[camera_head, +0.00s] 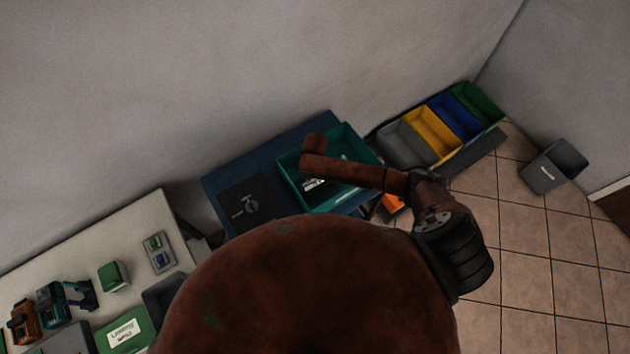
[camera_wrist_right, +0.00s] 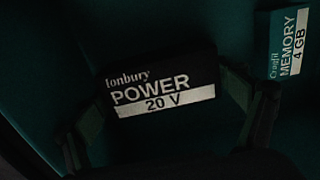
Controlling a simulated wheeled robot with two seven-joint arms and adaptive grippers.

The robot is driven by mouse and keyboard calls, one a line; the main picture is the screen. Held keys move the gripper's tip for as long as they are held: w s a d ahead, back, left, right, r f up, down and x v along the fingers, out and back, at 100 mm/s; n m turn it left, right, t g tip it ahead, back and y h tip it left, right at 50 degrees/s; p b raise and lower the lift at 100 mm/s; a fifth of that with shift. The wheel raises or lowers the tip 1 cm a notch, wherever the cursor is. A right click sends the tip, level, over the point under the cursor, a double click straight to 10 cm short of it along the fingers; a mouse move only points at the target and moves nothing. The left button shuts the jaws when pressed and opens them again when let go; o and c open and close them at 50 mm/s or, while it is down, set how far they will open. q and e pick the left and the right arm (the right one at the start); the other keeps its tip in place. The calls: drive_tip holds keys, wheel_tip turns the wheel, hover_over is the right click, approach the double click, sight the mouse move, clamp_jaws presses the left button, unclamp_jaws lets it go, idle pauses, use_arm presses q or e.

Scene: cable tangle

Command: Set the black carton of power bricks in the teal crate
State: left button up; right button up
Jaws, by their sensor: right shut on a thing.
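The black carton (camera_wrist_right: 160,85), labelled POWER 20 V, sits between the two fingers of my right gripper (camera_wrist_right: 170,105) in the right wrist view. The gripper is shut on it. In the head view the carton (camera_head: 314,185) shows as a dark shape with white print within the outline of the teal crate (camera_head: 292,182). My right arm crosses over the crate and hides part of it, and the fingers are hidden there. I cannot tell whether the carton touches the crate floor. My left gripper is not in view.
A teal MEMORY 4 GB box (camera_wrist_right: 288,45) lies beside the carton. Grey, yellow, blue and green bins (camera_head: 432,136) stand right of the crate. A dark panel (camera_head: 246,204) lies left of it on the blue mat (camera_head: 222,180). A grey waste bin (camera_head: 552,168) stands on the floor.

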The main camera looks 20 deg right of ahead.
sight(315, 180)
drive_tip(key=shift+f, duration=0.15)
drive_tip(key=shift+f, duration=0.15)
drive_tip(key=o, duration=1.2)
drive_tip(key=shift+c, duration=0.2)
wheel_tip(315, 180, up, 12)
drive_tip(key=shift+r, duration=0.25)
